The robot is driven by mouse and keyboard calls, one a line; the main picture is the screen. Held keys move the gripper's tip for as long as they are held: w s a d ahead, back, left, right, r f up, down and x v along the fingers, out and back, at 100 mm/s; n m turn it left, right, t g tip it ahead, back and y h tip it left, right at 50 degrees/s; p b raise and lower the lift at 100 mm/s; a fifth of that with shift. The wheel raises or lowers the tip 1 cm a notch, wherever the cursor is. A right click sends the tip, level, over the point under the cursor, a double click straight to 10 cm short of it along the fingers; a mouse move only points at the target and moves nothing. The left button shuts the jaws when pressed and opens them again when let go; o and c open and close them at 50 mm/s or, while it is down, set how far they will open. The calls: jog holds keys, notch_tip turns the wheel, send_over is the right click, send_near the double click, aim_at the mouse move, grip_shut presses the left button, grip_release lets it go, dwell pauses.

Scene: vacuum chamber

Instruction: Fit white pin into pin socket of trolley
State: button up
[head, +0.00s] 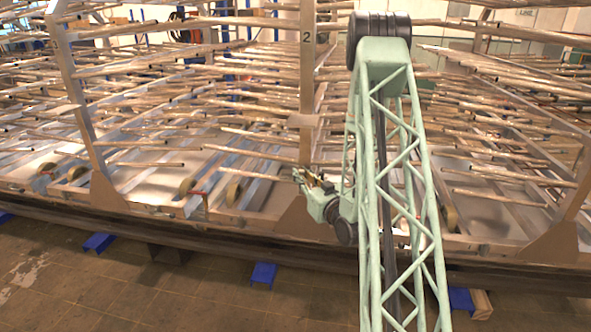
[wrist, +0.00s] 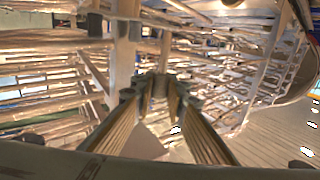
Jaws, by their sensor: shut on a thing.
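The trolley is a large metal rack with upright posts (head: 307,90) and many long rods. It fills most of the head view, and a post (wrist: 124,55) stands left of centre in the wrist view. My gripper (head: 304,176) is at the foot of the post marked 2, close to the trolley's lower front edge. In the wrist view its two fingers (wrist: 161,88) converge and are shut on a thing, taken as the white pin. The pin is too small and too hidden between the fingertips to make out. I cannot pick out the pin socket in either view.
Rods jut out above and on both sides of my gripper. A dark rail (head: 180,238) runs below the trolley's front edge. Blue blocks (head: 262,275) stand on the tiled floor (head: 110,290), which is mostly clear in front.

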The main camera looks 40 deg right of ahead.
aim_at(304, 176)
jog(key=shift+v, duration=1.6)
jog(key=shift+d, duration=0.1)
